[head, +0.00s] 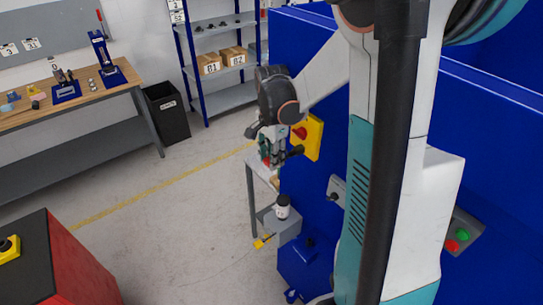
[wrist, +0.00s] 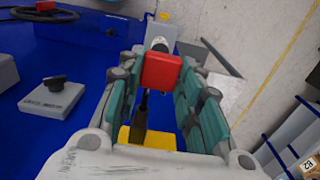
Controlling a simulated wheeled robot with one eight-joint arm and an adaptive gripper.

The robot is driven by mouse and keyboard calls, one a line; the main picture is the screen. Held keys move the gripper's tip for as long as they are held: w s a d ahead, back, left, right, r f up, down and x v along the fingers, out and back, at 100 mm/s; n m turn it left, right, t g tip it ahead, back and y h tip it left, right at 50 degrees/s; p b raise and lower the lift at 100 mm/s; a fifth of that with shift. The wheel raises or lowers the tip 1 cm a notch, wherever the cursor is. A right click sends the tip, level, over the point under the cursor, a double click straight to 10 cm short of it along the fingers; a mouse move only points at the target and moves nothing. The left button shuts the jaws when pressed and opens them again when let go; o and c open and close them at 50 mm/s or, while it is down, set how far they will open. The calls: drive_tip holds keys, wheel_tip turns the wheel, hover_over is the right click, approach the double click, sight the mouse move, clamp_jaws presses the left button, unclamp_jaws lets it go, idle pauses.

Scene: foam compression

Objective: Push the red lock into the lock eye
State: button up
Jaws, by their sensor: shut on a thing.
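The red lock (wrist: 161,71) is a small red block between my two fingertips in the wrist view. My gripper (wrist: 162,78) has teal-padded fingers and is shut on it. In the head view my gripper (head: 268,150) is in front of the blue machine side, close to a yellow switch box (head: 315,137) with a red knob (head: 300,132). The yellow box also shows low between my fingers in the wrist view (wrist: 160,139), with a dark bar in front of it. I cannot make out the lock eye or whether the lock touches it.
The blue machine (head: 300,50) stands directly beside my gripper. A grey-topped table (head: 260,166) is below it. In the wrist view a grey box with a black knob (wrist: 52,95) is at left. Open floor lies left.

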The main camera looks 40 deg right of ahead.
drive_tip(key=shift+d+b, duration=0.35)
drive_tip(key=shift+d, duration=0.9)
drive_tip(key=o, duration=1.1)
drive_tip(key=shift+o, duration=0.2)
drive_tip(key=a, duration=0.6)
drive_tip(key=shift+b, duration=0.45)
idle(0.3)
drive_tip(key=shift+r, duration=0.1)
wheel_tip(320, 180, up, 12)
idle(0.7)
